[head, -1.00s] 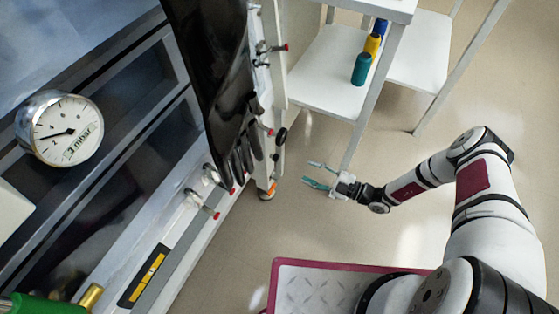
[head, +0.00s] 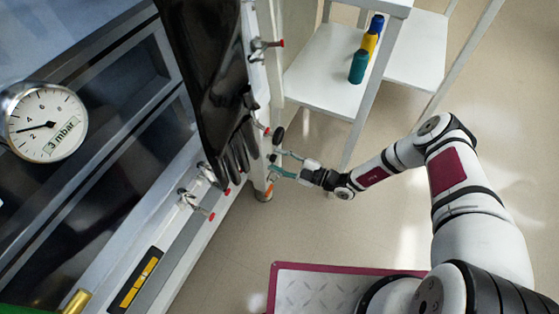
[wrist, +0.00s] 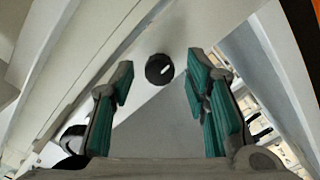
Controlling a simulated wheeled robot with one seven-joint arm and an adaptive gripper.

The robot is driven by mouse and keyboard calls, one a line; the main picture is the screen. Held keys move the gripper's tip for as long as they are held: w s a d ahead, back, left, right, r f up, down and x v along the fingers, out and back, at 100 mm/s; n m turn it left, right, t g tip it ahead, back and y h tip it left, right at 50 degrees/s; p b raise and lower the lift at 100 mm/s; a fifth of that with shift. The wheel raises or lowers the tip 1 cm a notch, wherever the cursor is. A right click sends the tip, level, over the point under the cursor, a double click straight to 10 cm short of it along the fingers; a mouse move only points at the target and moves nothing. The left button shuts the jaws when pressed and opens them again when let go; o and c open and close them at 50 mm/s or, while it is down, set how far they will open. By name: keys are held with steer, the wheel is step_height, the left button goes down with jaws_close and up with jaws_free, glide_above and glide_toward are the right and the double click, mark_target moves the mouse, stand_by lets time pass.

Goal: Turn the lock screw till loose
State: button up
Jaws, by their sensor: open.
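A round black knob with a white mark, likely the lock screw, sits on a pale panel in the wrist view (wrist: 159,69). It lies ahead of my open fingers, framed in the gap between their tips, apart from both. In the head view a black knob (head: 279,135) is on the glovebox's side frame. My gripper (head: 276,162) has teal pads and is open and empty, its fingertips close to that frame, just below the knob. In the wrist view its fingers (wrist: 161,82) stand wide apart.
A black glove (head: 205,90) hangs down the glovebox front, left of my gripper. Red-tipped clamps (head: 268,44) stick out along the frame. A white shelf (head: 325,85) with several coloured bottles stands behind. A gauge (head: 43,122) is at the left.

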jaws_close()
steer(key=shift+n, duration=0.3)
steer(key=n+p, duration=0.3)
steer(key=n, duration=2.7)
steer(key=shift+w+n, duration=0.1)
steer(key=shift+n, duration=2.6)
